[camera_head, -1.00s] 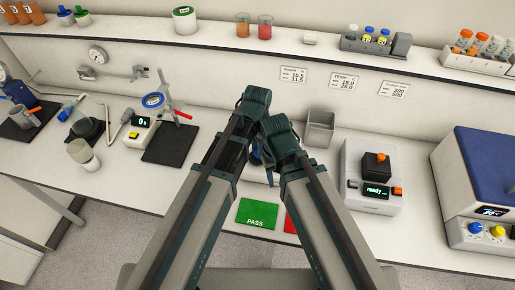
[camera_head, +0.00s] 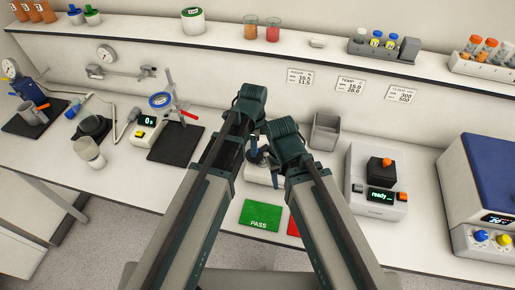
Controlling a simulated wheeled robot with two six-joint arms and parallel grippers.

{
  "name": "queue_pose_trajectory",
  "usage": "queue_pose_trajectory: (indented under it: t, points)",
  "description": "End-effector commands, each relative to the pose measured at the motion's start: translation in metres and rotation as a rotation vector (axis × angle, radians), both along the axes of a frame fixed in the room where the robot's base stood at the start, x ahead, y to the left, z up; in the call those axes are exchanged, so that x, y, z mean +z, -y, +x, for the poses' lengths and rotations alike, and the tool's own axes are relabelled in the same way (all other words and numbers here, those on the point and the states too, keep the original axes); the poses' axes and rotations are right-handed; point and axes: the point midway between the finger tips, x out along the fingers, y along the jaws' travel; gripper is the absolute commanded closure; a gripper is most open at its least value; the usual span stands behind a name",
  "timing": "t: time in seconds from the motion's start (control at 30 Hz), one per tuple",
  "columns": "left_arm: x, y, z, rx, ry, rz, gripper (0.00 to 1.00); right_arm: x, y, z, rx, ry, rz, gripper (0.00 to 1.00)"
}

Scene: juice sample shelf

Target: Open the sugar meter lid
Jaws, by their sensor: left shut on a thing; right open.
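A small white device (camera_head: 259,175), which I take to be the sugar meter, stands on the bench between my forearms. Its top is mostly covered by my wrists and fingers. My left gripper (camera_head: 253,144) reaches down over it from behind the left wrist and is shut on a small part, apparently the lid. The contact and the lid's angle cannot be made out. My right gripper (camera_head: 274,176) is lower and just right, beside the device. It is open, with its fingers mostly hidden by my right wrist.
A green PASS mat (camera_head: 261,214) and a partly covered red mat (camera_head: 293,228) lie in front. A grey open bin (camera_head: 325,132) stands behind right. A meter reading "ready" (camera_head: 376,205) stands further right. A black pad (camera_head: 175,143) lies to the left. The shelf runs behind.

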Motion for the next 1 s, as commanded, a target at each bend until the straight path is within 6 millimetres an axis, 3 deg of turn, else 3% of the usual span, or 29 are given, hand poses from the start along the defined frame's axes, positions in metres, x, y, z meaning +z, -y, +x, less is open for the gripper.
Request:
queue_pose_trajectory:
  t: [0.6,1.0]
  points:
    - [0.000,-0.014,0.028,-0.560,-0.001,0.000,1.00,0.000,0.000,0.000,0.000,0.000,0.000,0.50]
    - [0.000,-0.015,0.040,-0.777,-0.001,0.000,1.00,0.000,0.000,0.000,0.000,0.000,0.000,0.50]
